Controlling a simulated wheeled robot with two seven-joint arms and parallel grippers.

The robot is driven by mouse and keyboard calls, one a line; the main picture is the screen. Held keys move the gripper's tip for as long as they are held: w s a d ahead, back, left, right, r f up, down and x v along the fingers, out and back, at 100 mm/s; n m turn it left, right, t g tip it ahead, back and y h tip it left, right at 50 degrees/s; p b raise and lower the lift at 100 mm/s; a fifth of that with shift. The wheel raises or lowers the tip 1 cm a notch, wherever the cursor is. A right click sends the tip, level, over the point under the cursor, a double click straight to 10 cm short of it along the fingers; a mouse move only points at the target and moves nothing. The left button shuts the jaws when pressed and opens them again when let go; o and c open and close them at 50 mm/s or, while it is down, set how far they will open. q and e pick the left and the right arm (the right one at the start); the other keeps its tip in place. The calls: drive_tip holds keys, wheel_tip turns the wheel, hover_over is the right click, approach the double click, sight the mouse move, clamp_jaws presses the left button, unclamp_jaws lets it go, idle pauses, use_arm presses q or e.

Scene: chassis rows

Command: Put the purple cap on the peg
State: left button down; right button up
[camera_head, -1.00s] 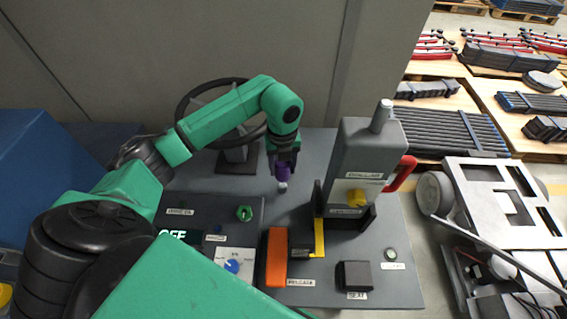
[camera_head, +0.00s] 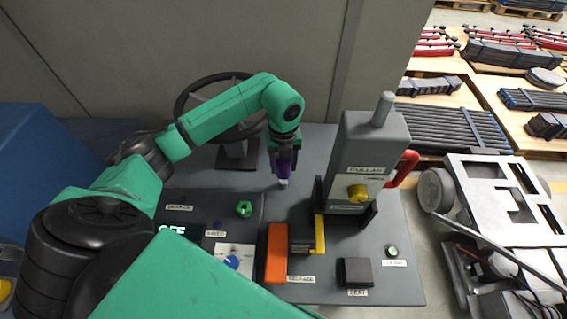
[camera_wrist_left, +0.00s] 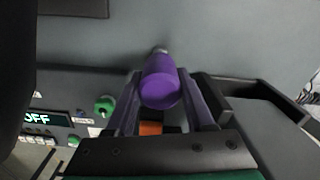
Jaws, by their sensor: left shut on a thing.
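The purple cap (camera_head: 284,166) is between the fingers of my left gripper (camera_head: 284,150), which points down over the grey console. In the left wrist view the purple cap (camera_wrist_left: 160,84) shows large, with a finger on each side of it; my left gripper (camera_wrist_left: 161,74) is shut on it. The light grey peg (camera_head: 283,183) shows just below the cap in the head view, and its end (camera_wrist_left: 159,50) shows beyond the cap in the wrist view. Cap and peg look in line. How far the cap sits over the peg cannot be told. My right gripper is not in view.
A grey housing (camera_head: 367,150) with a yellow knob and red handle stands to the right. A steering wheel (camera_head: 239,129) stands behind my arm. An orange pedal (camera_head: 277,253), a green knob (camera_head: 244,208) and a black block (camera_head: 355,271) lie nearer the front.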

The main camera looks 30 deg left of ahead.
sight(284, 182)
use_arm(q)
drive_tip(key=shift+f+b, duration=0.55)
drive_tip(key=shift+f, duration=0.15)
drive_tip(key=shift+f+b, duration=2.25)
drive_tip(key=shift+f, duration=0.6)
drive_tip(key=shift+c, duration=1)
unclamp_jaws()
drive_tip(key=shift+r, duration=0.1)
